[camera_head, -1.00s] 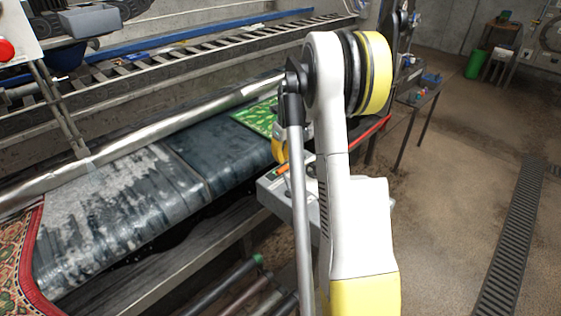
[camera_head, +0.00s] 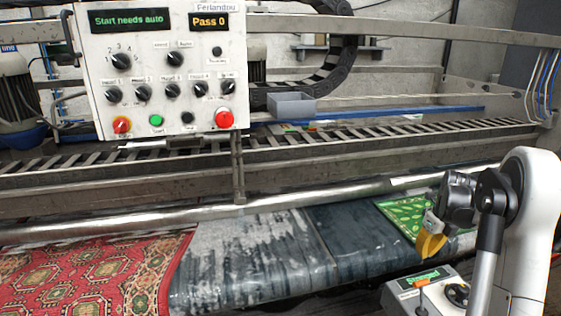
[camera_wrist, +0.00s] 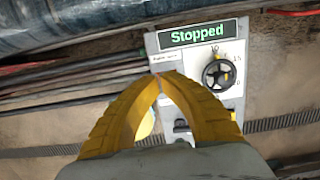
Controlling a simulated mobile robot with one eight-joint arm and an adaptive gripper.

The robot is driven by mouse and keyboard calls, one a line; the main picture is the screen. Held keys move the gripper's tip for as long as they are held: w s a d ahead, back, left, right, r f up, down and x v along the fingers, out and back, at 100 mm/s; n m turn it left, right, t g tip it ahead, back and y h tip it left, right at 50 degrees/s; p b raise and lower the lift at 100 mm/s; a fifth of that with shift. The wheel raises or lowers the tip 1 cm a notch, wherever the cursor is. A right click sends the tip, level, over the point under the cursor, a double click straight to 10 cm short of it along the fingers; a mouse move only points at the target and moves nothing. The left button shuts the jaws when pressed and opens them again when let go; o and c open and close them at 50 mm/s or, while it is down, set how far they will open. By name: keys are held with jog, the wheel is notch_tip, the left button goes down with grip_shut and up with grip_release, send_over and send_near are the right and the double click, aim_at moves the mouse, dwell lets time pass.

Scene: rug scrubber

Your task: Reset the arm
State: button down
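My arm rises at the right edge of the head view. My gripper (camera_head: 431,246), with yellow fingers, hangs over the area between the belt and a small grey control box (camera_head: 398,298). In the wrist view the two curved yellow fingers (camera_wrist: 166,78) meet at their tips, with nothing seen between them. The control box (camera_wrist: 233,103) lies beyond the fingertips in that view. Its display reads "Stopped", and it has a black handwheel (camera_wrist: 221,74). The fingers hide part of the box, and I cannot tell whether they touch it.
A control panel (camera_head: 205,55) reads "Start needs auto" and "Pass 0". Below it a red patterned rug (camera_head: 95,270) and a green rug (camera_head: 405,214) lie on the dark wet belt (camera_head: 345,240). A metal roller (camera_head: 260,215) and a slatted rail (camera_head: 300,143) run behind.

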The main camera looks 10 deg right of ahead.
jog(key=s+a+r+n+t+b, duration=0.1)
jog(key=s+a+r+n, duration=0.1)
jog(key=a+r+n, duration=0.4)
jog(key=s+a+r+n, duration=0.1)
jog(key=a+n, duration=0.4)
jog(key=a, duration=0.3)
jog(key=s+a+r+n+t+b, duration=0.1)
jog(key=s+a+r+n, duration=0.1)
jog(key=a+r+n, duration=0.4)
jog(key=s+a+f+n+t+b, duration=0.1)
jog(key=s+a+f+n, duration=0.1)
jog(key=s+a+n, duration=0.5)
jog(key=s+a+f+n+t+b, duration=0.1)
jog(key=s+a+f+n+t, duration=0.1)
jog(key=s+a+n, duration=0.5)
jog(key=a+f+n, duration=0.1)
jog(key=a+n, duration=0.2)
jog(key=n, duration=0.1)
jog(key=shift+s+a, duration=0.2)
jog(key=shift+a, duration=0.15)
